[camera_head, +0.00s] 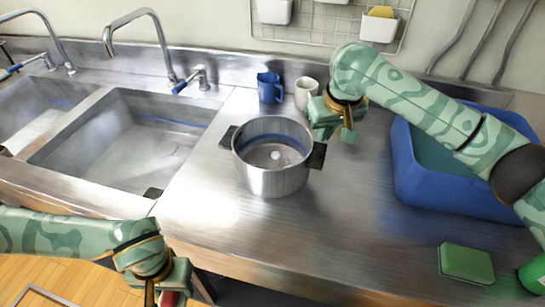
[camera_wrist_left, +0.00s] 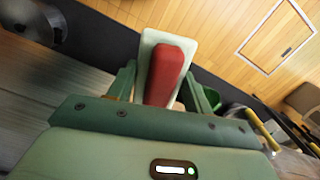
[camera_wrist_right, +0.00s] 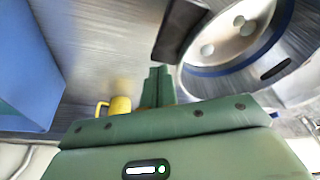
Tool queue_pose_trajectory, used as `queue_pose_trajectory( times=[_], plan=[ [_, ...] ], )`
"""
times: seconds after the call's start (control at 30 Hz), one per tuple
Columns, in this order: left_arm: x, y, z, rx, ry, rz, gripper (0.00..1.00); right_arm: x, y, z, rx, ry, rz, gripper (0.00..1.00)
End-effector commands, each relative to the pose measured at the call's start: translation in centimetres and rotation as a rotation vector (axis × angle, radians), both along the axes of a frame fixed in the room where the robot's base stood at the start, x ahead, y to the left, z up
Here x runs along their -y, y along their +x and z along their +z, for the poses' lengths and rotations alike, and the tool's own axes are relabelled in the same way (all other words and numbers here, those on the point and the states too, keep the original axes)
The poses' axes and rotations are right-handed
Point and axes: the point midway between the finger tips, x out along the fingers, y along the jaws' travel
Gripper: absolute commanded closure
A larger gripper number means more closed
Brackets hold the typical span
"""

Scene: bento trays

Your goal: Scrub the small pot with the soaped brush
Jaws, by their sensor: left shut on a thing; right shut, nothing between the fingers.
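The steel pot (camera_head: 272,182) stands upright on the counter right of the sink, its two dark handles at left and right. Pale spots show on its inside floor; it also shows in the right wrist view (camera_wrist_right: 272,88). My left gripper (camera_head: 168,292) is low at the front left, off the counter's front edge and away from the pot. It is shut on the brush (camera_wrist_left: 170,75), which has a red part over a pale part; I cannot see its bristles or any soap. My right gripper (camera_head: 347,135) is shut and empty, beside the pot's right handle.
Sink basins (camera_head: 125,145) with taps lie left. A blue mug (camera_head: 270,88) and white mug (camera_head: 305,93) stand behind the pot; a yellow mug (camera_wrist_right: 120,106) is near my right gripper. A blue bin (camera_head: 440,190), green sponge (camera_head: 466,263) and green bottle (camera_head: 534,276) are right. Counter before the pot is clear.

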Motion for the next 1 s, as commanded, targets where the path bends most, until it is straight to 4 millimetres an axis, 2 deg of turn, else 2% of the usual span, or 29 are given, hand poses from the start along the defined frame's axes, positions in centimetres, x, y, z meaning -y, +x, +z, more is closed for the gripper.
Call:
queue_pose_trajectory(
  times=[0.53, 1.0],
  plan=[
    [0.0, 0.0, 0.3, 0.003, 0.000, 0.000, 0.68, 0.0, 0.0, -0.6, 0.001, 0.000, 0.000, 1.00],
    [0.0, 0.1, 5.0, 0.033, 0.000, 0.000, 0.68, 0.0, -0.1, 2.1, 0.002, -0.001, -0.001, 1.00]
  ],
)
